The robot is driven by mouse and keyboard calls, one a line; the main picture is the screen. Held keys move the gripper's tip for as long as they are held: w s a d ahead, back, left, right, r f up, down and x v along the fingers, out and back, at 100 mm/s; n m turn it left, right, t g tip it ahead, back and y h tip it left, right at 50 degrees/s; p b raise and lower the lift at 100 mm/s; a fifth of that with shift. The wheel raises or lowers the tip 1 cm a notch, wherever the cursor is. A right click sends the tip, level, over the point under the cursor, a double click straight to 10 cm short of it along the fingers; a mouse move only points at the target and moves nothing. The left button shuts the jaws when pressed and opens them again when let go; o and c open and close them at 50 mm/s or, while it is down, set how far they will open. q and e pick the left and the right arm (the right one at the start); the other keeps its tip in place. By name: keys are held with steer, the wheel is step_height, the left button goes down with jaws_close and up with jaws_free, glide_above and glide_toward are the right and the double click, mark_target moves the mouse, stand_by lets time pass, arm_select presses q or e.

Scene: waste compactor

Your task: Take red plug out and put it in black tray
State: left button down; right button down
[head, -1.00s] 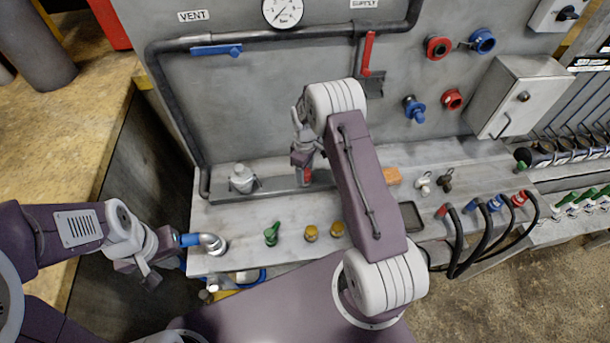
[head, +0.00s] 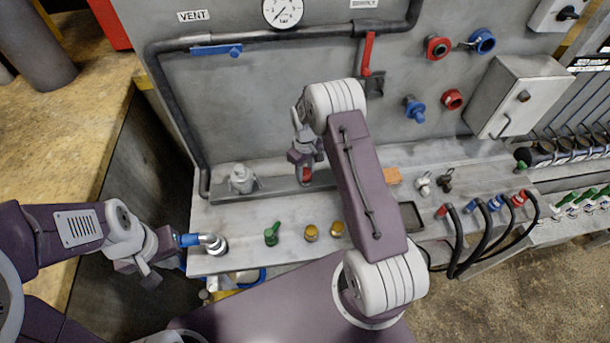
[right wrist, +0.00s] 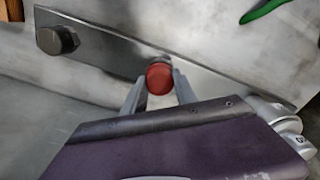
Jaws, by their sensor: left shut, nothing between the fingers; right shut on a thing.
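The red plug (head: 307,175) is at the steel strip on the grey bench, below my right gripper (head: 306,171). In the right wrist view the round red plug (right wrist: 159,79) sits between the two fingers of my right gripper (right wrist: 159,88), which is shut on it. It overlaps the strip there; I cannot tell whether it is seated or lifted. A small dark tray (head: 412,217) lies on the bench to the right, partly hidden by my right arm. My left gripper (head: 149,272) is shut and empty, off the bench's left end.
A grey fitting (head: 241,179) stands at the strip's left end. A green valve (head: 271,235) and two yellow caps (head: 311,233) stand at the front. An orange block (head: 393,176) and black hoses (head: 482,235) are to the right.

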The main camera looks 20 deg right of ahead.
mark_target(305, 172)
steer(key=n, duration=0.4)
steer(key=shift+n, duration=0.3)
steer(key=shift+n, duration=1)
steer(key=shift+r, duration=0.1)
steer(key=shift+r+p, duration=0.45)
steer(key=shift+r+p, duration=1.65)
steer(key=shift+r, duration=0.7)
